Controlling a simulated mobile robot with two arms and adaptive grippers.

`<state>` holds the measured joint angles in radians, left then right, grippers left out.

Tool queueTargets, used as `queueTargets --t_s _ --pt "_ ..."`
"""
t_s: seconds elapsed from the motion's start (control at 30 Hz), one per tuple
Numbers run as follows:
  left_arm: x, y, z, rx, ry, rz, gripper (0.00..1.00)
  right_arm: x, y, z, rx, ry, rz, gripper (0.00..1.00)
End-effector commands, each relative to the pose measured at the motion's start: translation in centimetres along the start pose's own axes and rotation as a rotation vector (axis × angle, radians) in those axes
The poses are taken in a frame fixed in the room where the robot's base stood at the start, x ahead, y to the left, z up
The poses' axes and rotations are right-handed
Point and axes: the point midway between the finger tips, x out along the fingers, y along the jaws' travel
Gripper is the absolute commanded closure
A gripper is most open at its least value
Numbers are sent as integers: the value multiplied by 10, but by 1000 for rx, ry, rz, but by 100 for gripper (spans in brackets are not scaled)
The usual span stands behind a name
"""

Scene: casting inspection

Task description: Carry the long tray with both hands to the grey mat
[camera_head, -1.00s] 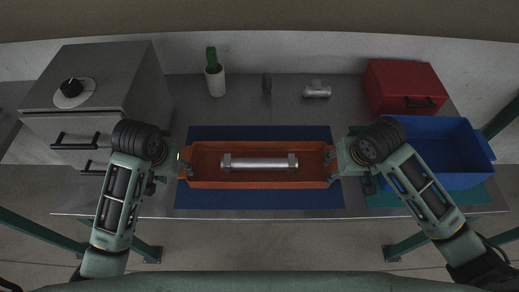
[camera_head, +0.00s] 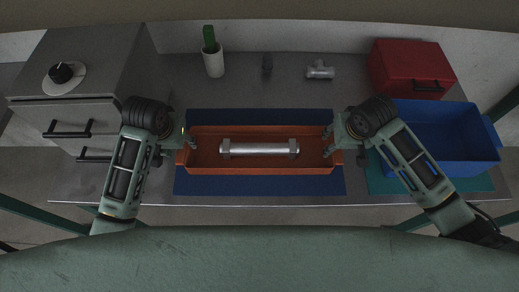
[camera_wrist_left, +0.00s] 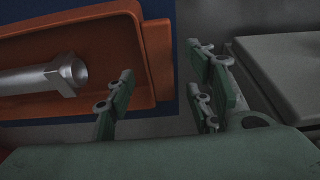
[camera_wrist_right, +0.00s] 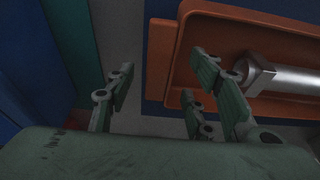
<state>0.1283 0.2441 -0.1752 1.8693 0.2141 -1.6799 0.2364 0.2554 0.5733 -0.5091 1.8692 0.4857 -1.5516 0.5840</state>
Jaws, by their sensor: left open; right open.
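The long orange tray (camera_head: 260,170) lies lengthwise across a dark blue mat (camera_head: 260,187) on the table. A metal bolt-like bar (camera_head: 259,149) with wider ends lies inside it. My left gripper (camera_head: 189,138) is open at the tray's left end. In the left wrist view its fingers (camera_wrist_left: 162,92) are spread on either side of the tray's end tab (camera_wrist_left: 158,55). My right gripper (camera_head: 330,143) is open at the right end, its fingers (camera_wrist_right: 160,90) likewise spread around that end tab (camera_wrist_right: 159,52). Contact cannot be told. I make out no grey mat.
A grey drawer unit (camera_head: 85,110) with a dial stands at left. Behind the tray are a white cup (camera_head: 213,64), a small dark object (camera_head: 267,66) and a metal pipe fitting (camera_head: 319,70). A red box (camera_head: 410,68) and a blue bin (camera_head: 450,128) on a teal mat (camera_head: 385,182) stand right.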

Motion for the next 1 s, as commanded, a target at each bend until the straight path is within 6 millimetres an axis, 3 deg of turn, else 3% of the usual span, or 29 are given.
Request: queueTargets --t_s 0.2,0.6,1.0 --pt "27 0 1 -1 -2 0 52 27 0 1 1 -2 1 52" --pt "34 0 0 0 0 0 52 34 0 0 -1 0 1 52" --pt "34 0 0 0 0 0 86 34 0 0 0 0 1 86"
